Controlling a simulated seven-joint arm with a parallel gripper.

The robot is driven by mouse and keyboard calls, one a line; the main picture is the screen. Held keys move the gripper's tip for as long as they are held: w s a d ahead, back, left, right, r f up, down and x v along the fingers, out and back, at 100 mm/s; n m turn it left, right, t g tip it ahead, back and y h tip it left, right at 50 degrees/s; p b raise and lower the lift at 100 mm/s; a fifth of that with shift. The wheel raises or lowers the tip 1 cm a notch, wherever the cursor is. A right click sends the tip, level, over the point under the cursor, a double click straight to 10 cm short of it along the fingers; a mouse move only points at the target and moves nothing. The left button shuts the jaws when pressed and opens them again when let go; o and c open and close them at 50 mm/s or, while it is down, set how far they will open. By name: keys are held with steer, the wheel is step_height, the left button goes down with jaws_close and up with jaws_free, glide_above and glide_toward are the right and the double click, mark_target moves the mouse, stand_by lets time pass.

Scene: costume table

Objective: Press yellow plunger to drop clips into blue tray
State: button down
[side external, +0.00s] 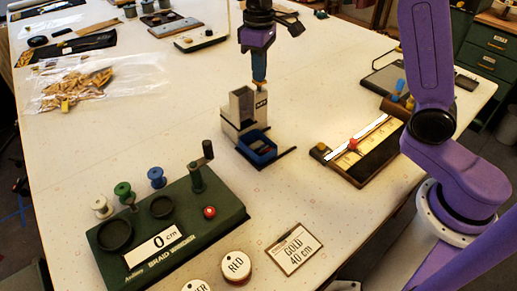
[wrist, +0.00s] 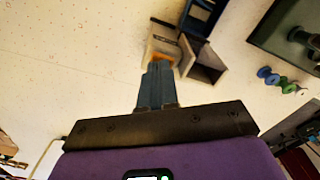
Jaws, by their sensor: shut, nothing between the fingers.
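A grey clip dispenser (side external: 238,130) with an open square hopper stands at the middle of the table. It also shows in the wrist view (wrist: 207,62). The blue tray (side external: 270,157) sits at its front, with small dark and reddish pieces inside; part of the tray shows in the wrist view (wrist: 190,22). My gripper (side external: 259,79) is shut and empty, pointing down over the dispenser's rear part. The yellow plunger (wrist: 163,56) shows as an orange-yellow patch at the fingertips, mostly hidden by them. I cannot tell whether they touch it or how far it is pressed.
A green braid winder (side external: 165,235) with spools and a crank stands front left. A measuring board (side external: 370,153) with a ruler lies to the right. A "GOLD 40 cm" card (side external: 292,247) and round labelled lids (side external: 236,266) lie in front.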

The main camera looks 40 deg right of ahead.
steer(key=shift+r, duration=1.1)
steer(key=shift+r, duration=0.1)
stand_by(0.5)
steer(key=shift+r, duration=2.95)
steer(key=s+d+f+n, duration=0.2)
steer(key=s+f, duration=0.2)
steer(key=s, duration=0.7)
steer(key=s+d+f+n, duration=0.2)
steer(key=s+f, duration=0.2)
steer(key=s, duration=0.7)
steer(key=s+d+f+n, duration=0.2)
steer(key=s+f, duration=0.2)
steer(key=s, duration=0.7)
steer(key=shift+d+n, duration=0.2)
steer(key=shift+n, duration=0.1)
